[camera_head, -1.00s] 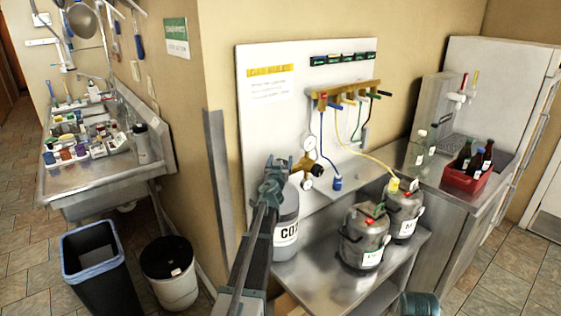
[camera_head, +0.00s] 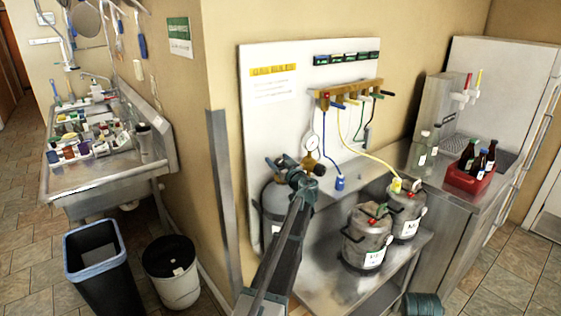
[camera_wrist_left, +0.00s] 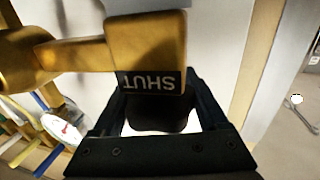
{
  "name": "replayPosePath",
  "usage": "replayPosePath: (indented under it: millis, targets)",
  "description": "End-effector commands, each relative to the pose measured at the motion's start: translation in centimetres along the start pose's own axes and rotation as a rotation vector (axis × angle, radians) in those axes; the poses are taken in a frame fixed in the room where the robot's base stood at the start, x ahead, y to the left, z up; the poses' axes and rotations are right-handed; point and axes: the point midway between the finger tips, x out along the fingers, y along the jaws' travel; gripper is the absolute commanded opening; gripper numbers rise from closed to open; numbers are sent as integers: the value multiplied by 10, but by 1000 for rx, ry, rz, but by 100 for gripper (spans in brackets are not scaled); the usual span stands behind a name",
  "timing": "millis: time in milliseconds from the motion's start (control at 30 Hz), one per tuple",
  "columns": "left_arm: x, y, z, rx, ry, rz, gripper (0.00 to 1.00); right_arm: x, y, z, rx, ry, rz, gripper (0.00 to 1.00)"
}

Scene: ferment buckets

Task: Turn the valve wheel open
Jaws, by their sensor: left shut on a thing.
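The grey gas cylinder (camera_head: 275,202) stands against the white board, with a brass regulator (camera_head: 311,158) and a round gauge (camera_head: 312,142) at its top. My left gripper (camera_head: 296,176) is at the cylinder top and hides the valve wheel there in the head view. In the left wrist view, my left gripper's dark fingers (camera_wrist_left: 160,115) are shut around a black rounded part, apparently the valve wheel (camera_wrist_left: 158,110). Just beside it is a brass valve block (camera_wrist_left: 146,45) with a black label reading SHUT, upside down. My right gripper is not in view.
Two metal kegs (camera_head: 367,240) stand on the steel bench right of the cylinder. A hose rack (camera_head: 345,93) hangs above them. A red crate of bottles (camera_head: 470,178) is on the right counter. A bin (camera_head: 98,265) and a white bucket (camera_head: 170,270) stand on the floor left.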

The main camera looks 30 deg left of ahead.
Motion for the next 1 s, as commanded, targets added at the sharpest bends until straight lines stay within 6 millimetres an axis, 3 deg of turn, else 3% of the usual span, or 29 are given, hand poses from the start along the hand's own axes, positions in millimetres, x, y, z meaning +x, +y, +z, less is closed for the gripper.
replayPosePath:
  millis: [600, 1000]
  targets:
    - [1, -12, -2, 5, 5, -581, 21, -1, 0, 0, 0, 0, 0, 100]
    - [-6, -21, -2, 5, 7, -876, 21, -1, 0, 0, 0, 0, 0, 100]
